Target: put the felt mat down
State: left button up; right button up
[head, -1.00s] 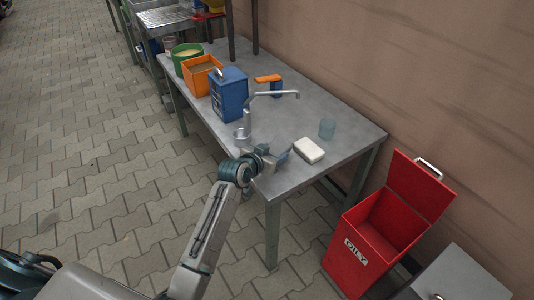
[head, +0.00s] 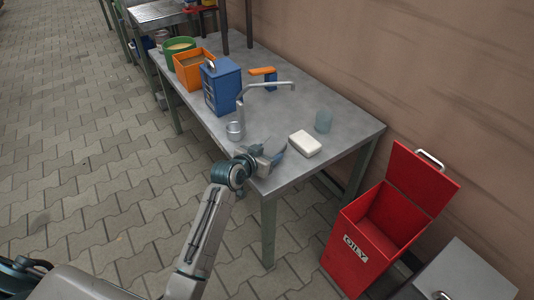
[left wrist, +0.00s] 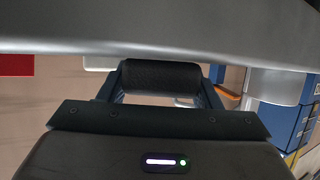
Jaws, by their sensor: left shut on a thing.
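My left gripper (head: 273,154) is over the near end of the grey metal table (head: 330,113), left of a white block. In the left wrist view its two blue fingers are shut on a dark, textured roll (left wrist: 160,77), which I take to be the felt mat. In the head view the mat cannot be made out at the gripper. The grey surface crosses the top of the left wrist view close to the roll; I cannot tell whether they touch. My right gripper is not in view.
Further back are a blue box (head: 221,87), an orange bin (head: 194,67) and a green bucket (head: 178,47). A red open bin (head: 358,252) stands beyond the table's right end.

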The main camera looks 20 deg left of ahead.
pick_arm(q)
jog(key=shift+f, duration=0.15)
jog(key=o, duration=0.9)
jog(key=shift+o, duration=0.2)
